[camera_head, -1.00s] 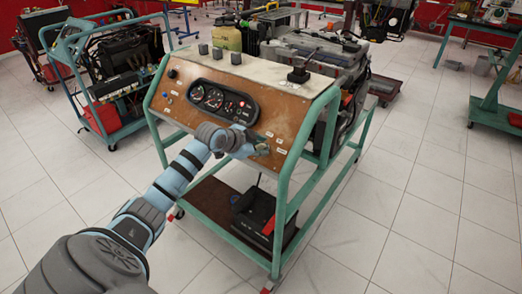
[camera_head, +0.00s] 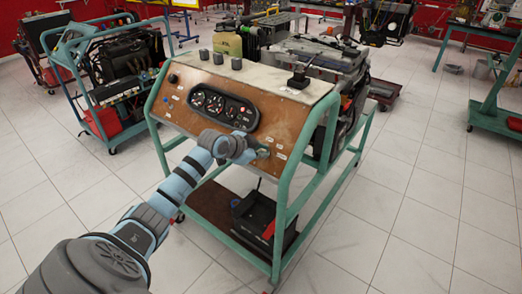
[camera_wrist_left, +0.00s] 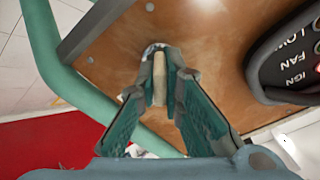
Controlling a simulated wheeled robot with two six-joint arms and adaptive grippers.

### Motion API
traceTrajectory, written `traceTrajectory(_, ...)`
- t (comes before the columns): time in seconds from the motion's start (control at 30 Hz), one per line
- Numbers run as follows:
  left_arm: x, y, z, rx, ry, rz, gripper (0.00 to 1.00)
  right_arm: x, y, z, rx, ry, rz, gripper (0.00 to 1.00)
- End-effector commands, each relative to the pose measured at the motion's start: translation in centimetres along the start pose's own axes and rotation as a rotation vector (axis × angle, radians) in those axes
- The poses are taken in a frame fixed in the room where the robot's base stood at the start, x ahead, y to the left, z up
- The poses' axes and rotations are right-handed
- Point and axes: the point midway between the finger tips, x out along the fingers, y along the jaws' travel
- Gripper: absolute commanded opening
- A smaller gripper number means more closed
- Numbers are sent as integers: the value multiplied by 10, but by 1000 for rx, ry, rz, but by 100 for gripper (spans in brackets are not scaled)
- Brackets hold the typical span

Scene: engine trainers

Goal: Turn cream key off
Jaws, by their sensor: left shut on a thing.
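The cream key (camera_wrist_left: 160,78) sits in a round switch on the brown panel (camera_wrist_left: 120,55) in the left wrist view. My left gripper (camera_wrist_left: 158,88) is shut on the key, with one green-padded finger on each side of it. In the head view, my left gripper (camera_head: 260,153) is at the lower right of the sloping panel (camera_head: 190,118). The key is too small and covered there to make out. My right gripper is in neither view.
A dark gauge cluster (camera_head: 222,107) lies left of the gripper on the panel. The green frame (camera_head: 302,160) of the trainer runs close by. A black lever (camera_head: 299,77) and several grey knobs stand on top. Tiled floor lies open to the right.

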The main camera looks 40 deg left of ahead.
Motion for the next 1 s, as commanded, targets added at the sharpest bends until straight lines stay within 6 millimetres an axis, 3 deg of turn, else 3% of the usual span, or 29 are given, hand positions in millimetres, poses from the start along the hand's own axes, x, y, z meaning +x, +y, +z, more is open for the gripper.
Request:
traceTrajectory(0.5,-4,-2,-2,-368,-5,-24,0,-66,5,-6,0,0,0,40)
traceTrajectory(1.0,-1,-1,0,-634,-4,-47,0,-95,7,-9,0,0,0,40)
